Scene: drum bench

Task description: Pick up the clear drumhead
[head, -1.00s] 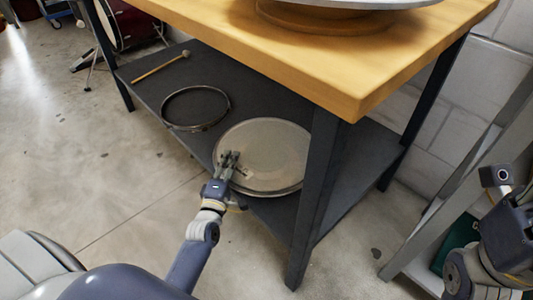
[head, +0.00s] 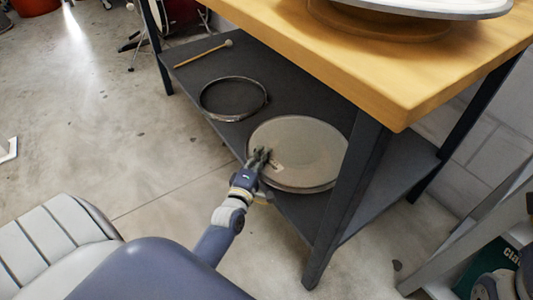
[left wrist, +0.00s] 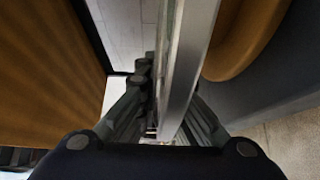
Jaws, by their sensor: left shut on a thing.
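The clear drumhead (head: 308,150) is a round, see-through grey-beige disc with a thin rim, at the front of the dark lower shelf, beside the bench leg. My left gripper (head: 262,156) is at its near-left rim and shut on it. In the left wrist view the drumhead's rim (left wrist: 190,70) runs edge-on as a pale strip between the fingers of my left gripper (left wrist: 163,125). I cannot tell whether the drumhead rests on the shelf or is slightly raised.
A dark hoop (head: 234,98) and a mallet (head: 203,54) lie farther back on the lower shelf (head: 285,85). The wooden bench top (head: 400,85) overhangs from above. The bench leg (head: 345,200) stands close right of the drumhead. Concrete floor at left is open.

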